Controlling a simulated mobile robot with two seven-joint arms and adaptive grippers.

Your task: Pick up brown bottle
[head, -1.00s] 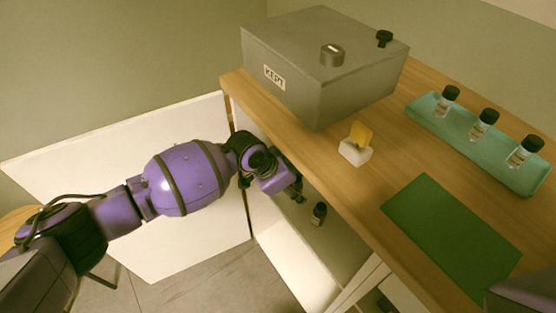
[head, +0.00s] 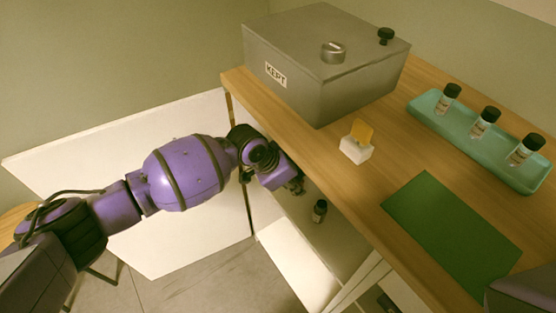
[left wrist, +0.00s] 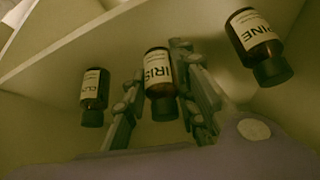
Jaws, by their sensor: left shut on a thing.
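My left gripper (head: 297,186) reaches into the cabinet under the wooden tabletop; its fingers are mostly hidden in the head view. In the left wrist view, the left gripper (left wrist: 160,90) is shut on a brown bottle (left wrist: 158,66) with a black cap and a white label reading "IRIS". Another brown bottle (left wrist: 94,92) stands to the left of the fingers, and one labelled "...INE" (left wrist: 256,42) is to the right; both are apart from the fingers. In the head view one dark-capped bottle (head: 319,211) shows inside the cabinet. My right gripper is out of view.
On the tabletop (head: 310,150) stand a grey box marked "KEPT" (head: 300,90), a white block with a yellow piece (head: 357,150), a green mat (head: 450,232) and a teal tray (head: 500,160) with three black-capped bottles. The white cabinet door (head: 130,180) is open at left.

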